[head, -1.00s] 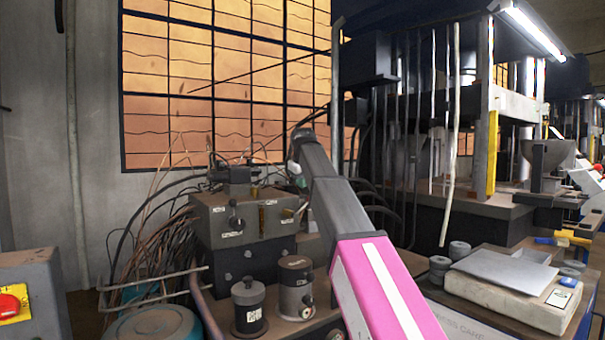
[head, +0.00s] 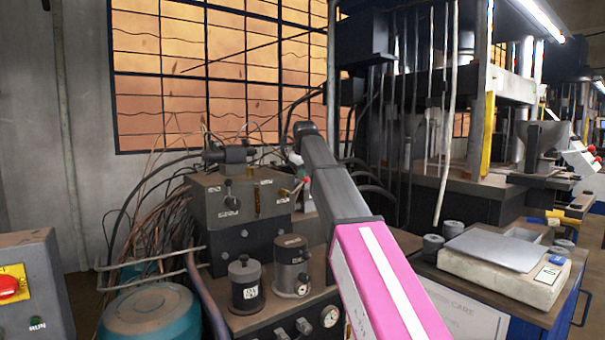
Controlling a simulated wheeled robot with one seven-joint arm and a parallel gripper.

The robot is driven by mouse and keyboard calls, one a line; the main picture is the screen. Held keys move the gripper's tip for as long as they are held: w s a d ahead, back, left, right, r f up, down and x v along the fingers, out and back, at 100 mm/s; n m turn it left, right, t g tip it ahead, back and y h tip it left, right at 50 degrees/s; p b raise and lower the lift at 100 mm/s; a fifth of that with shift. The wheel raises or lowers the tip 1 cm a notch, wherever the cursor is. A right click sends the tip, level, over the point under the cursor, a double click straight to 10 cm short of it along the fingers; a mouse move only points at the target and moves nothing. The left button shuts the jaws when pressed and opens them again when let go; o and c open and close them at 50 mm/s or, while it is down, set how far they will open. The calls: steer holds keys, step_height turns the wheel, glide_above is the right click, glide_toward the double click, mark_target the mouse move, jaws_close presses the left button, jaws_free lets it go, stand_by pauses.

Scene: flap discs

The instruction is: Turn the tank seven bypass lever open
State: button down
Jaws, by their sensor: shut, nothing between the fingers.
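A grey valve block (head: 238,203) with small white label plates stands left of my arm. The plates are too small to read, so I cannot tell which handle is the tank seven bypass lever. My pink and grey arm reaches up and away past the block's right side. Its far bend is above and right of the block. I cannot make out my gripper; the arm appears to hide it.
Two dark cylinders (head: 246,285) (head: 291,266) and gauges stand before the block. A bent pipe rail (head: 150,262) and loose cables lie left. A teal drum (head: 150,312) and a control box with a red button (head: 10,287) are at lower left. A scale (head: 505,270) sits right.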

steer(key=shift+w+d+f+m+g+y, duration=0.15)
steer(key=shift+w+d+f+g+y, duration=0.25)
steer(key=shift+d+f+y, duration=0.15)
steer(key=shift+w+d+f+m+g+y, duration=0.15)
steer(key=shift+w+d+f+g+y, duration=0.2)
steer(key=shift+y, duration=0.3)
steer(key=shift+w+d+f, duration=0.25)
steer(key=shift+d+f, duration=0.2)
steer(key=shift+f, duration=0.3)
steer(key=shift+w+d+f, duration=0.2)
steer(key=shift+d+f, duration=0.2)
steer(key=shift+f, duration=0.35)
